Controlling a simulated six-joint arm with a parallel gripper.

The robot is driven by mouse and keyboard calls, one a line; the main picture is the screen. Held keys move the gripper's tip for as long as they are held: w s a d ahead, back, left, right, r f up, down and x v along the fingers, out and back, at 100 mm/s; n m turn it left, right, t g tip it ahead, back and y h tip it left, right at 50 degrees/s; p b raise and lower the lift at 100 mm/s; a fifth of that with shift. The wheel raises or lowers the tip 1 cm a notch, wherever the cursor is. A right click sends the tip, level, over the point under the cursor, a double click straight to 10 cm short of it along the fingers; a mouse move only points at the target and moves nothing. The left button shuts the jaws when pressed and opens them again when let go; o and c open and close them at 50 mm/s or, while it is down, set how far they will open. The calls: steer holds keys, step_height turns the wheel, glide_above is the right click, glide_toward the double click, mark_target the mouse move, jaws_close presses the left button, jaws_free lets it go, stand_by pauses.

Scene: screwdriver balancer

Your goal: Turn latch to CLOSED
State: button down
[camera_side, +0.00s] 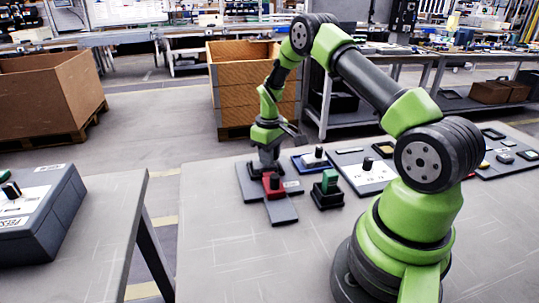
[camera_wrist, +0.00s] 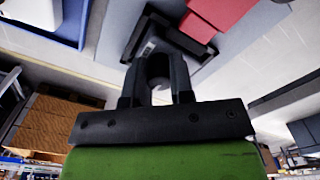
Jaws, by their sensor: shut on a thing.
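My gripper (camera_side: 268,168) points down over a dark grey plate (camera_side: 250,190) on the near left part of the table. In the wrist view its two dark fingers (camera_wrist: 157,68) are shut around a small dark piece, which appears to be the latch handle; the fingers hide most of it. A black angular base (camera_wrist: 170,36) lies just beyond the fingertips. A red block (camera_side: 272,184) sits directly in front of the gripper on the grey plate, and it also shows in the wrist view (camera_wrist: 208,15). I cannot read any CLOSED marking.
A blue-based device with a white top (camera_side: 312,160) and a green block on a black base (camera_side: 329,184) stand close to the right. A white panel with a black knob (camera_side: 366,172) is farther right. The table front is bare. A separate table at left carries a grey box (camera_side: 60,222).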

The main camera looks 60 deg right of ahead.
steer(key=m, duration=0.8)
steer(key=shift+m, duration=0.4)
steer(key=m, duration=0.4)
steer(key=shift+m, duration=2.1)
steer(key=c, duration=1)
jaws_free()
steer(key=shift+r, duration=0.1)
